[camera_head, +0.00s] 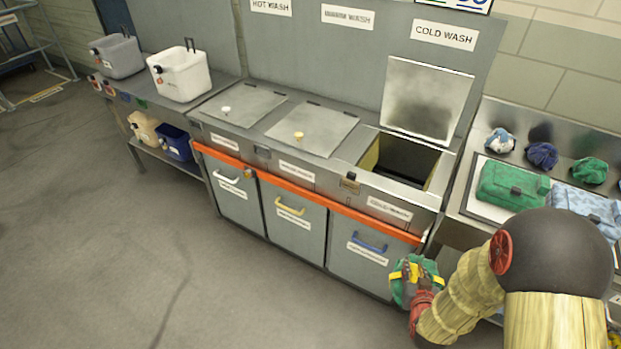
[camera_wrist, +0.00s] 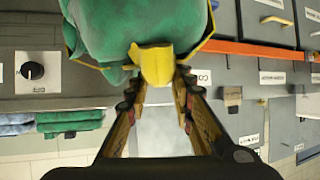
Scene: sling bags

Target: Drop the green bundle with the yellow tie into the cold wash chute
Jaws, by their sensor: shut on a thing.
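The green bundle (camera_head: 403,283) with its yellow tie (camera_head: 417,273) hangs in my gripper (camera_head: 420,290), in front of the right end of the chute cabinet. In the wrist view the green bundle (camera_wrist: 130,30) fills the top, and my gripper (camera_wrist: 160,80) is shut on its yellow tie (camera_wrist: 155,62). The cold wash chute (camera_head: 405,165) is the right one, under the COLD WASH sign (camera_head: 444,34). Its metal lid (camera_head: 427,100) stands up and its dark opening shows. The bundle is below and in front of that opening.
The other two chute lids, hot wash (camera_head: 240,104) and warm wash (camera_head: 312,127), are shut. An orange rail (camera_head: 300,192) runs along the cabinet front. A steel bench at right holds a folded green bundle (camera_head: 513,186), a blue one (camera_head: 585,207) and several small bundles. Floor at left is clear.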

